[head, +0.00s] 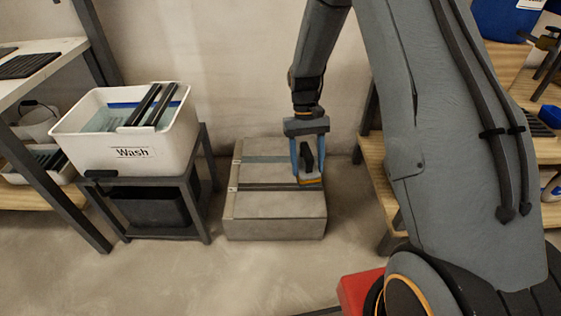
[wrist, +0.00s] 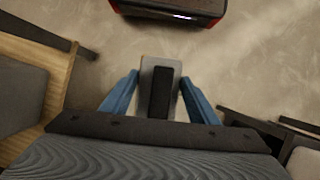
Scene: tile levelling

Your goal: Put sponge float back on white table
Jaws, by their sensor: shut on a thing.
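My gripper (head: 308,160) is shut on the sponge float, with a blue finger on each side of it. The float (head: 307,158) has a black handle and an orange-yellow edge low down; in the wrist view its pale plate and dark handle (wrist: 161,92) show between the fingers. In the head view it appears in front of the right part of the grey tiled block. I cannot tell whether it touches the block. The white table (head: 45,48) is at the far left, only partly in view, with dark ribbed pieces on its top.
The grey tiled block (head: 275,212) stands on the floor. A white "Wash" tub (head: 125,152) on a dark stand is between it and the white table. Wooden shelves (head: 374,150) stand at the right. Bare floor lies in front of the block.

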